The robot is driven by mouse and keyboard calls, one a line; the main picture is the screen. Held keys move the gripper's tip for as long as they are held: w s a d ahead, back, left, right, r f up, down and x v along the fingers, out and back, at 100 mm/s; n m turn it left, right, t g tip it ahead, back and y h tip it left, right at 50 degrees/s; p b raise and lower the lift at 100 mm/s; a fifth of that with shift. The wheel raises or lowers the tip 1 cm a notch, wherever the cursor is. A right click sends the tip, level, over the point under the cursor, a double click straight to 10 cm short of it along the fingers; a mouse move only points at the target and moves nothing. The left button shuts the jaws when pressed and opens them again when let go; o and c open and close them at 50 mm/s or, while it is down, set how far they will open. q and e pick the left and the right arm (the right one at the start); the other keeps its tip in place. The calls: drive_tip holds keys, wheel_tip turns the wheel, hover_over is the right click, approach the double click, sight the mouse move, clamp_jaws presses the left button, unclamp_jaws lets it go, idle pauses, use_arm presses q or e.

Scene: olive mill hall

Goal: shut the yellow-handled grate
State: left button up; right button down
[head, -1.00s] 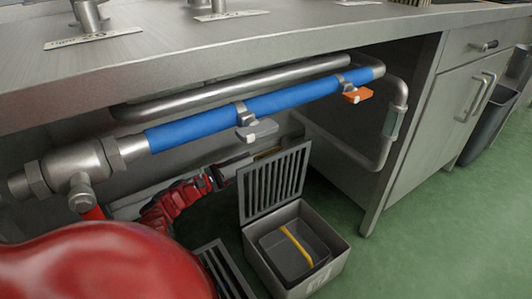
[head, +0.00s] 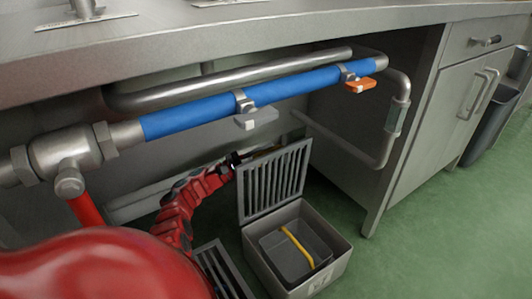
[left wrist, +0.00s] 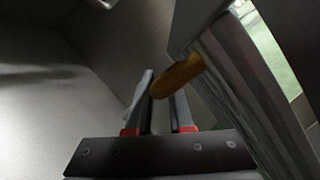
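The grate (head: 274,182) is a grey slatted panel, standing raised along the back edge of an open metal box (head: 268,266) on the floor. Its yellow handle (left wrist: 178,75) shows in the left wrist view, at the fingertips of my left gripper (left wrist: 162,100). The two fingers are apart with a gap between them, and the handle hides part of the right finger's tip. I cannot tell if they touch it. In the head view my left gripper (head: 240,158) is behind the grate's upper left edge, partly hidden. My right gripper is not in view.
Inside the box is a grey basket (head: 272,248) with a yellow bar (head: 296,247). A blue pipe (head: 205,119) with grey (head: 255,118) and orange (head: 360,85) levers runs above, under the counter (head: 240,35). A floor grating (head: 222,270) lies left of the box.

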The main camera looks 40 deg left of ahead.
use_arm(q)
clamp_jaws()
idle(0.8)
drive_tip(key=shift+d, duration=0.1)
